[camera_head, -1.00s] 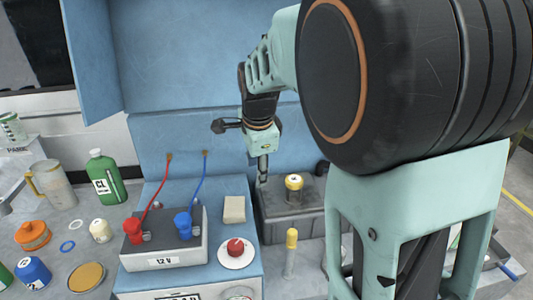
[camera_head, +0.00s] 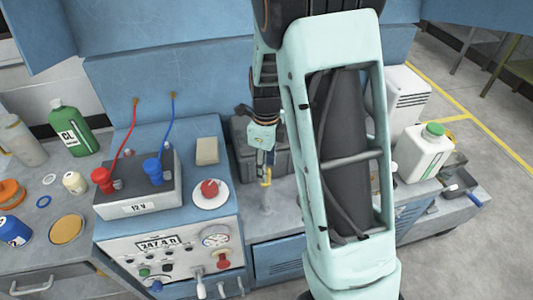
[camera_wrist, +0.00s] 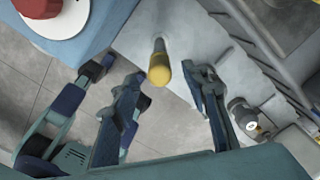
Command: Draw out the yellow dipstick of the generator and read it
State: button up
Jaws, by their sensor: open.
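The yellow dipstick handle (camera_head: 266,178) stands upright on a light tube on the grey ledge, right of the blue generator panel (camera_head: 178,255). In the wrist view the dipstick's rounded yellow end (camera_wrist: 159,66) lies between my two fingers and points toward the camera. My gripper (camera_head: 263,160) is open, with its fingers (camera_wrist: 166,76) to either side of the handle and a clear gap on the right. I cannot tell how deep the handle sits between them. In the head view my arm hides part of the ledge.
A red knob on a white disc (camera_head: 210,190) sits close left of the dipstick. A 12 V battery (camera_head: 138,185) with red and blue leads stands farther left. A grey box (camera_head: 243,132) is behind my gripper. A white jug with a green cap (camera_head: 423,150) stands right.

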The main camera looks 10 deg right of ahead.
jog(key=shift+f, duration=1.55)
grip_shut()
notch_tip(320, 180, up, 9)
jog(key=p, duration=0.7)
jog(key=shift+r+p, duration=0.2)
jog(key=shift+p, duration=0.15)
notch_tip(320, 180, up, 3)
jog(key=p, duration=0.1)
notch_tip(320, 180, up, 6)
send_over(267, 173)
jog(key=w, duration=0.1)
jog(key=shift+w+d+f, duration=0.1)
jog(key=shift+w+f, duration=0.05)
jog(key=shift+f, duration=0.05)
